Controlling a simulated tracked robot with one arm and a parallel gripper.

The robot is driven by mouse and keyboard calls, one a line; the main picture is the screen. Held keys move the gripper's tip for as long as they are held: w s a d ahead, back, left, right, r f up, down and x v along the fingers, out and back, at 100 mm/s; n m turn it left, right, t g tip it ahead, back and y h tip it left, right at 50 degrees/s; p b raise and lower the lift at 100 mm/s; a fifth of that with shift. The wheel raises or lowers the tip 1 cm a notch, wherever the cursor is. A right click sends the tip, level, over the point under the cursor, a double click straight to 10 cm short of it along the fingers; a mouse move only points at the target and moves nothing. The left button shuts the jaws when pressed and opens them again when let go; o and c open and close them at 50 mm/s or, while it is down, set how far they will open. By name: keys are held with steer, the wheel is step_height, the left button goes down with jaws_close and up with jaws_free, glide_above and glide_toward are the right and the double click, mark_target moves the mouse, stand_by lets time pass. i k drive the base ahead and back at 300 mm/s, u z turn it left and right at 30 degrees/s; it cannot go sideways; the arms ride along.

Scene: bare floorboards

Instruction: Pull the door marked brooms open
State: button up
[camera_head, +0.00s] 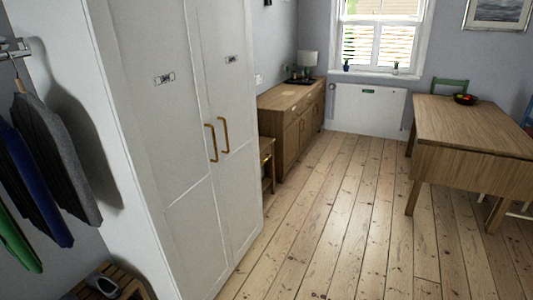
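A tall white cupboard with two tall doors stands left of centre. Its left door (165,130) and right door (228,100) both look shut. The left door has a small label (163,79) and a brass bar handle (211,143) near the middle seam. The right door has a small label (231,59) and a matching brass handle (223,135) just across the seam. The lettering is too small to read, so I cannot tell which door is marked brooms. My gripper is not in view.
Bare floorboards (335,215) lie clear in front of the cupboard. A wooden sideboard (292,113) stands beyond it, and a wooden table (470,130) stands at right. Clothes (55,150) hang at far left above a slatted bench (125,283). A window (380,35) is at the back.

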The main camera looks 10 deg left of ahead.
mark_target(225, 27)
steer(key=z, duration=0.05)
steer(key=i, duration=3.1)
steer(key=u, duration=0.25)
